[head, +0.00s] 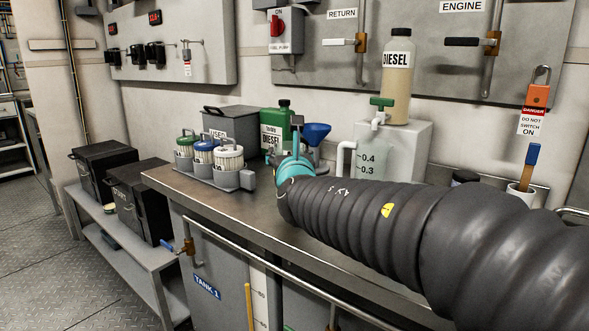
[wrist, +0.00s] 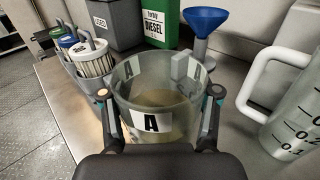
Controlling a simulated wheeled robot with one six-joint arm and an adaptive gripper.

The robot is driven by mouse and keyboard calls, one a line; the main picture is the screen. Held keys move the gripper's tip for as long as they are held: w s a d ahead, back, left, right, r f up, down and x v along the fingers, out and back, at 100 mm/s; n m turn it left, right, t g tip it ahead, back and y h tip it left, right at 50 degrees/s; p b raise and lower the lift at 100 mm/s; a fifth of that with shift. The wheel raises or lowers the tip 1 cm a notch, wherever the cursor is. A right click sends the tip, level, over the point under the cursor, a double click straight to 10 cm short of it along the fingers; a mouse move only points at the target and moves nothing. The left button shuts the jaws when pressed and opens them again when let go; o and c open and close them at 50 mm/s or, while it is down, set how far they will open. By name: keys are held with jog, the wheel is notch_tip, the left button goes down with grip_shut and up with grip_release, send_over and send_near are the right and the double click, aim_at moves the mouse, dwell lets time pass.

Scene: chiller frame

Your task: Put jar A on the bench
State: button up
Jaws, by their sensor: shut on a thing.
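Jar A (wrist: 180,128) is a clear jar with a white label marked "A" and a little cloudy liquid low inside. In the wrist view it stands between the two fingers of my gripper (wrist: 160,93), which is shut on its sides. The jar looks upright, over the steel bench top (wrist: 72,108). Its base is hidden, so I cannot tell if it touches the bench. In the head view my dark ribbed arm reaches over the bench (head: 215,190) and hides most of the gripper and the jar.
A filter rack (head: 213,174) stands left on the bench. Behind are a grey USED box (head: 232,128), a green diesel can (head: 277,128) and a blue funnel (head: 316,131). A measuring jug (wrist: 296,120) is close on the right. Bare bench shows at front left.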

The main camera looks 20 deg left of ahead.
jog(key=shift+f+b, duration=0.3)
jog(key=shift+f, duration=1.7)
jog(key=shift+f, duration=0.15)
jog(key=o, duration=1.5)
jog(key=shift+c, duration=0.2)
jog(key=shift+r, duration=0.25)
jog(key=v, duration=1.2)
jog(key=shift+f+b, duration=0.15)
jog(key=shift+b, duration=0.25)
